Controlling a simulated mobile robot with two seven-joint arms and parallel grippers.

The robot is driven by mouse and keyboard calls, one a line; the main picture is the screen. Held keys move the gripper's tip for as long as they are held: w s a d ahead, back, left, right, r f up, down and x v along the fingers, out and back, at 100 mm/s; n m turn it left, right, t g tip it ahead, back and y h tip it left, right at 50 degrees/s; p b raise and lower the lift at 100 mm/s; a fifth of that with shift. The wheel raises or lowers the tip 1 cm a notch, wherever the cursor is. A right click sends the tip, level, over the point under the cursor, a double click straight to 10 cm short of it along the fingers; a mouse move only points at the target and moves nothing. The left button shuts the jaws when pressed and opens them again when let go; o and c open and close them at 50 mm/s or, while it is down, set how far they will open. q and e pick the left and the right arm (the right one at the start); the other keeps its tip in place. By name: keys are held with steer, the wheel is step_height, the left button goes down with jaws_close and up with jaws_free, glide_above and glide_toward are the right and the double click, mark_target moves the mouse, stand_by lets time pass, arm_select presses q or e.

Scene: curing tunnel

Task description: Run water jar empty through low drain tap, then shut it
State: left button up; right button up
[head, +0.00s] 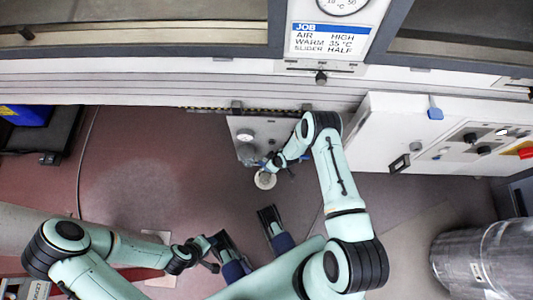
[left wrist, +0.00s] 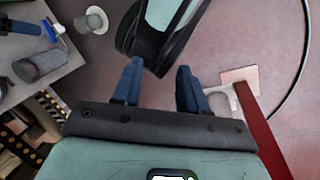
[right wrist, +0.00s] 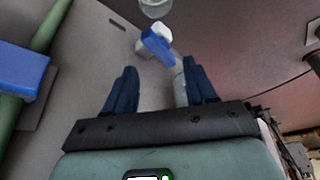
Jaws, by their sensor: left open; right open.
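The water jar (left wrist: 40,65) looks like a grey, see-through cylinder on a grey shelf. It shows small in the head view (head: 246,152). The tap has a white body and a blue lever (right wrist: 158,46); a round pale vessel (head: 265,180) sits by its outlet side. My right gripper (right wrist: 160,78) is open, its fingers pointing toward the lever, which appears just beyond the fingertips. The jar is partly hidden behind one finger there. I cannot tell the water level or whether water runs. My left gripper (left wrist: 160,72) is open and empty, away from the jar, over the floor.
The grey shelf (head: 240,126) stands against the tunnel's front, with a gauge nearby. A white control cabinet (head: 375,130) with a blue handle (head: 435,108) is at right. A metal drum (head: 478,262) stands at lower right. Open reddish floor (head: 140,170) lies to the left.

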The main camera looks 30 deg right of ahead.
steer(key=b+x, duration=0.1)
steer(key=x, duration=0.4)
steer(key=shift+f+b, duration=0.15)
steer(key=shift+b, duration=0.15)
arm_select(q)
steer(key=shift+t, duration=0.6)
steer(key=w, duration=0.1)
steer(key=w+a+f, duration=0.1)
steer(key=w+f, duration=0.1)
steer(key=shift+a+f, duration=0.15)
steer(key=shift+a, duration=0.1)
